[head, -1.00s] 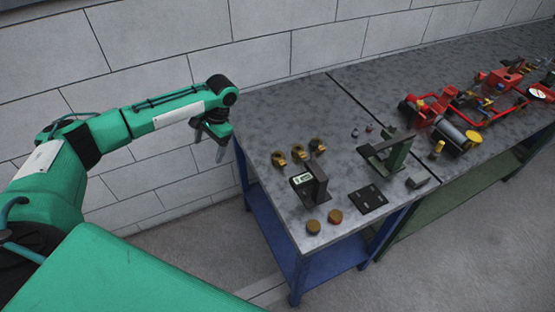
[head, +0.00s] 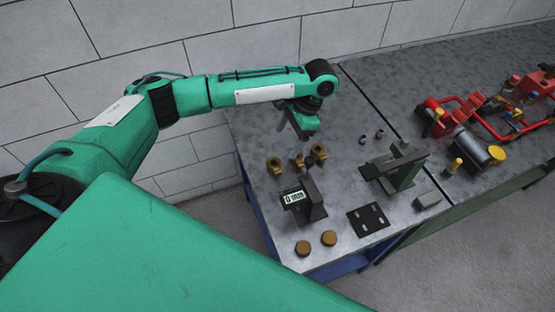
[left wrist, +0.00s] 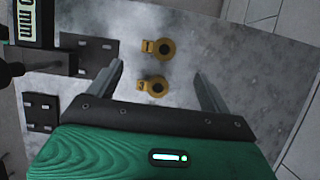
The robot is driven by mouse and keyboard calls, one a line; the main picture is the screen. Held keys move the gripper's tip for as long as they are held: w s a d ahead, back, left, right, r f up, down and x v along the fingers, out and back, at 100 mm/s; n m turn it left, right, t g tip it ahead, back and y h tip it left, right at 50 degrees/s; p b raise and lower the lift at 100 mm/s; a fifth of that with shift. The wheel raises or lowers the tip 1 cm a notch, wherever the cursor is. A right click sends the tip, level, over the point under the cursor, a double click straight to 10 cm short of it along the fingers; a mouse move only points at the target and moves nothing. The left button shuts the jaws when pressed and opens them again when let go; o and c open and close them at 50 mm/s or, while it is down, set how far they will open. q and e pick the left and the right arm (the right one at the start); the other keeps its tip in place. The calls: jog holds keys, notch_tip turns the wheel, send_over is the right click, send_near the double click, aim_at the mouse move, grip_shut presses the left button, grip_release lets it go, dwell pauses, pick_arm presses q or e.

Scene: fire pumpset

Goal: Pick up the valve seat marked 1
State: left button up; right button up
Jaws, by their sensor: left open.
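Three brass valve seats stand on the grey bench top in the head view: a left one (head: 273,166), a middle one (head: 297,162) and a right one (head: 319,153). My left gripper (head: 301,132) is open and empty above the bench, just behind and above the seats. In the left wrist view, two ring-shaped seats, an upper one (left wrist: 164,49) and a lower one (left wrist: 155,86), lie between the open fingers (left wrist: 156,75), apart from them. A third seat is not visible there. My right gripper is out of view.
A dark gauge with a mm display (head: 294,198) stands just in front of the seats. Two brown discs (head: 328,238) lie near the front edge. A green stand (head: 400,170), a slotted black plate (head: 368,220) and a red pump assembly (head: 510,115) are to the right.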

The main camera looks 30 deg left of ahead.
pick_arm(q)
jog(key=p, duration=0.1)
send_over(275, 165)
jog(key=w+d, duration=0.1)
jog(key=w, duration=0.1)
notch_tip(275, 165, down, 4)
jog(key=shift+s+d+f, duration=0.1)
jog(key=shift+s+f, duration=0.05)
jog(key=shift+f, duration=0.35)
jog(key=shift+s+f+p, duration=0.15)
jog(key=shift+f+p, duration=0.25)
jog(key=shift+f, duration=0.1)
jog(key=p+x, duration=0.1)
jog(key=x, duration=0.2)
jog(key=shift+f, duration=0.35)
jog(key=shift+f+p, duration=0.3)
jog(key=shift+s+f, duration=0.1)
jog(key=shift+c, duration=0.2)
jog(key=c, duration=1.2)
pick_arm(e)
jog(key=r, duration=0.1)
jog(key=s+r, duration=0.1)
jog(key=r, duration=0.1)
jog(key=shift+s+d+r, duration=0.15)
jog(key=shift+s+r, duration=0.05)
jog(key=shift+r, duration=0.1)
